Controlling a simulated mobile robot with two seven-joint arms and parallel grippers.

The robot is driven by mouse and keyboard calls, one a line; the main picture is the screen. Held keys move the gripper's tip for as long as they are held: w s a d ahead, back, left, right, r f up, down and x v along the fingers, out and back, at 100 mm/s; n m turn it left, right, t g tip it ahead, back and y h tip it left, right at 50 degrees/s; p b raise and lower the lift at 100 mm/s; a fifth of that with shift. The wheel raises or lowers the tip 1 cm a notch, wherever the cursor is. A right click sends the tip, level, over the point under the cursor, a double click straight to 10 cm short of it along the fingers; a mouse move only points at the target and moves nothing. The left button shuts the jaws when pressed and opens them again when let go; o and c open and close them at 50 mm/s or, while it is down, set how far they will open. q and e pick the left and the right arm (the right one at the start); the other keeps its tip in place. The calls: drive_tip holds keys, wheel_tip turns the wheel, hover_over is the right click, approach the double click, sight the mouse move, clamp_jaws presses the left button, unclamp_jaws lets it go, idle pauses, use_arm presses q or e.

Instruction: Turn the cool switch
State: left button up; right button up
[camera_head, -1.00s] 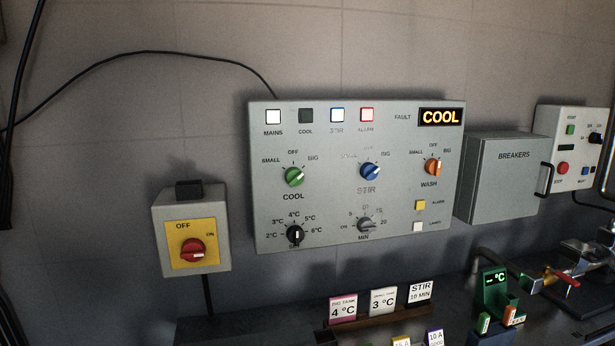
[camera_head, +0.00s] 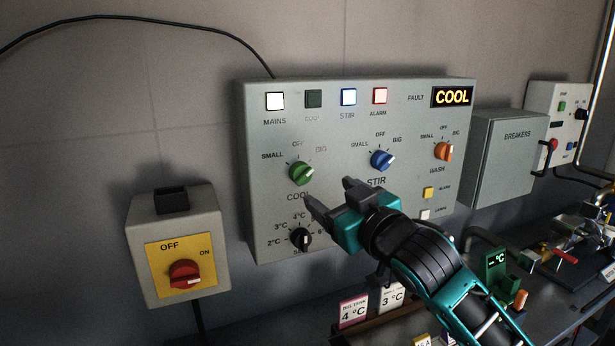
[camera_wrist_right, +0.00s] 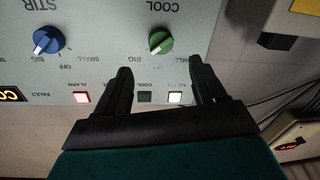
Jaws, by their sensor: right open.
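The green cool switch (camera_head: 302,173) is a round knob at the left of the grey control panel (camera_head: 420,95), with SMALL, OFF and BIG marked around it. Its white pointer mark is toward the upper right, on the BIG side. My right gripper (camera_head: 330,200) is open and empty in front of the panel, just below and right of the green knob, apart from it. In the right wrist view the picture is upside down; the green knob (camera_wrist_right: 160,41) shows beyond the gap between the open fingers (camera_wrist_right: 157,85). My left gripper is out of view.
A blue STIR knob (camera_head: 382,160) and an orange WASH knob (camera_head: 443,152) are to the right. A black temperature dial (camera_head: 300,239) is below. The red main switch (camera_head: 184,274) stands at left. The display (camera_head: 452,97) reads COOL. Labelled cards (camera_head: 353,309) stand below the panel.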

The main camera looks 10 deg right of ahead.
sight(307, 175)
drive_tip(key=x, duration=0.9)
drive_tip(key=shift+w+a+p, duration=0.15)
drive_tip(key=shift+p, duration=0.15)
drive_tip(key=c, duration=1)
drive_tip(key=shift+n, duration=0.3)
drive_tip(key=n, duration=0.4)
drive_tip(key=shift+r+n, duration=0.15)
drive_tip(key=shift+n, duration=0.15)
drive_tip(key=n, duration=0.4)
drive_tip(key=shift+r+g, duration=0.1)
drive_tip(key=shift+g, duration=0.2)
